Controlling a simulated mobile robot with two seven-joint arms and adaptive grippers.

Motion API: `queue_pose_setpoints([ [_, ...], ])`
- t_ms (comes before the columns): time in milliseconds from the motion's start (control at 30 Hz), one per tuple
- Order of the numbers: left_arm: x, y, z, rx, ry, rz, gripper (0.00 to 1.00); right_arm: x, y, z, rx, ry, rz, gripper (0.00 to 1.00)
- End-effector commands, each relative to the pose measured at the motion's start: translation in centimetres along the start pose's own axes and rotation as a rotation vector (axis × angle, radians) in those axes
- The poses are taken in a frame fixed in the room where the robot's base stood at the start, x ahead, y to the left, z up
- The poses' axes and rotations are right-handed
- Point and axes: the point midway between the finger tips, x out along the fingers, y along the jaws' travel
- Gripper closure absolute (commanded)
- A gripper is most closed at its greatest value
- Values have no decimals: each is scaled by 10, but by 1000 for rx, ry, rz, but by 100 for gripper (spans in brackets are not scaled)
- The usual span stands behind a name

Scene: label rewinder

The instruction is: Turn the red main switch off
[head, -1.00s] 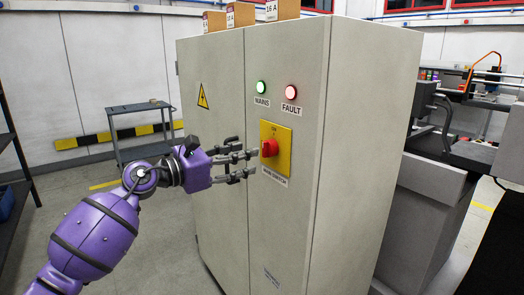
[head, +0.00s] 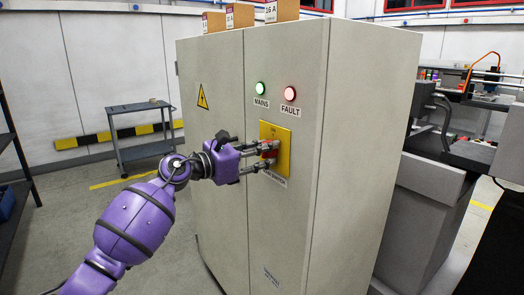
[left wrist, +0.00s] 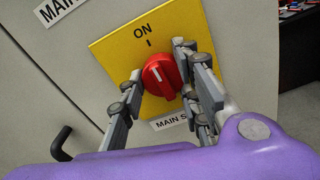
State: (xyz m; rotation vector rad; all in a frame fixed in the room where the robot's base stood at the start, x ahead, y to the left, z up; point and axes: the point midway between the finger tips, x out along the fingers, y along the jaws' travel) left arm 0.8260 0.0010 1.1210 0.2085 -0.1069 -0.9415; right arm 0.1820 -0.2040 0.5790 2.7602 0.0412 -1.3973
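The red main switch (head: 270,148) is a round knob on a yellow plate (head: 284,158) on the grey cabinet front. In the left wrist view the knob (left wrist: 161,76) has its white mark pointing up towards the word ON. My left gripper (head: 262,155) is at the switch. In the left wrist view its fingers (left wrist: 160,72) lie on both sides of the knob, close to its rim. I cannot tell whether they press on it. The fingers partly cover the knob and the MAIN SWITCH label (left wrist: 172,121). My right gripper is not in view.
A green MAINS lamp (head: 261,88) and a red FAULT lamp (head: 289,93) are lit above the switch. A black handle (left wrist: 60,143) shows on the cabinet in the left wrist view. A cart (head: 141,108) stands behind at the left, and machinery (head: 450,150) stands at the right.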

Motion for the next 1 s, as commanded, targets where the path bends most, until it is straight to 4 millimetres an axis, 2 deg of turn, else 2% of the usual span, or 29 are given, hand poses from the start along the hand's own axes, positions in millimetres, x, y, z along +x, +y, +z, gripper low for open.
queue_pose_setpoints([
  [33, -1, 2, -1, 0, 1, 4, 85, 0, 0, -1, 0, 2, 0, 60],
  [100, -1, 2, -1, -1, 1, 4, 94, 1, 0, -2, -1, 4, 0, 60],
  [133, -1, 2, -1, -1, 1, 5, 95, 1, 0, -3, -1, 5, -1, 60],
  [467, -1, 3, 0, -55, 2, 6, 95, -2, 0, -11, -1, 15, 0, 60],
  [667, -2, 4, 1, -176, 3, 8, 95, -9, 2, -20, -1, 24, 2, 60],
  [1000, -2, 4, 1, -487, 1, 9, 95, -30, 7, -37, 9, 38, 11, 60],
])
